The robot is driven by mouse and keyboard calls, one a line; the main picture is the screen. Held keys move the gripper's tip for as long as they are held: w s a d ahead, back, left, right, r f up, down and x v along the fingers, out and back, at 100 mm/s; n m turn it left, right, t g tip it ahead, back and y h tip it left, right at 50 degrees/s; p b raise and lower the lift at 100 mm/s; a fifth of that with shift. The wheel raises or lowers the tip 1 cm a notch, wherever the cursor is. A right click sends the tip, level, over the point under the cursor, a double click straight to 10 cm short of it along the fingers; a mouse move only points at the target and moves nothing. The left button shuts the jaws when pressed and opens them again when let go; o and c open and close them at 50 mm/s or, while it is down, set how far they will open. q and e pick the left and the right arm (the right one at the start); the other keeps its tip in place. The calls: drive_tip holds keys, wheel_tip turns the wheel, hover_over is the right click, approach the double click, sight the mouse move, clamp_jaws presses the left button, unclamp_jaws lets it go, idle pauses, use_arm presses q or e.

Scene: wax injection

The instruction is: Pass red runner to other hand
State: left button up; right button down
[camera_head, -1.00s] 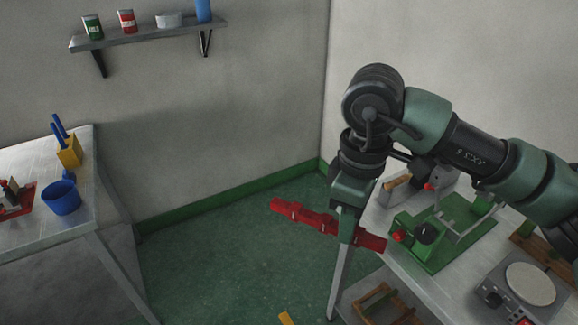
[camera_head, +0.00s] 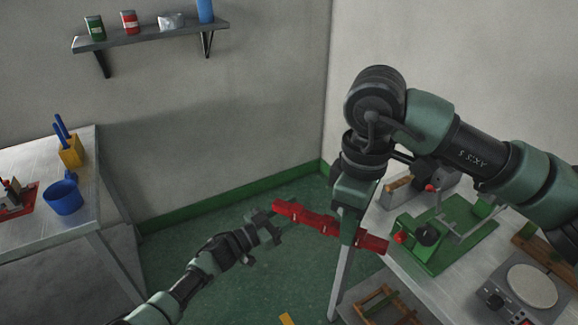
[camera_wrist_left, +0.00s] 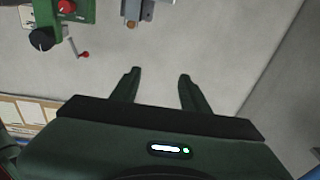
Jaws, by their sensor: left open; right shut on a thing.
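The red runner (camera_head: 312,221) is a long knobbly red bar, held in the air and sloping down to the right. My right gripper (camera_head: 348,236) points down and is shut around it, right of its middle. Part of the runner is hidden behind the fingers. My left gripper (camera_head: 270,227) comes up from the lower left, close to the runner's left end; I cannot tell whether they touch.
On the right, a bench (camera_head: 447,289) carries a green machine (camera_head: 452,232) with a red knob and a hot-plate-like device (camera_head: 521,290). On the left, a table (camera_head: 88,190) holds a blue mug (camera_head: 63,198). Green floor lies between them. A shelf (camera_head: 150,37) hangs on the back wall.

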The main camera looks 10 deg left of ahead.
use_arm(q)
drive_tip(key=s+d+r+m+g+h, duration=0.2)
drive_tip(key=s+d+r+m+g, duration=0.35)
drive_tip(key=r, duration=0.55)
drive_tip(key=s+d+r+m+g+h, duration=0.25)
drive_tip(key=r+m+g, duration=0.5)
drive_tip(key=r, duration=0.45)
drive_tip(key=m+g+y, duration=0.1)
drive_tip(key=g+y, duration=0.3)
drive_tip(key=y, duration=0.6)
approach(329, 219)
drive_tip(key=shift+w+a+r+h, duration=0.2)
drive_tip(key=shift+a+r+h, duration=0.05)
drive_tip(key=shift+a+r, duration=0.15)
drive_tip(key=shift+s, duration=0.15)
drive_tip(key=shift+d+f, duration=0.15)
drive_tip(key=shift+f, duration=0.2)
drive_tip(key=x, duration=1.1)
drive_tip(key=shift+f, duration=0.1)
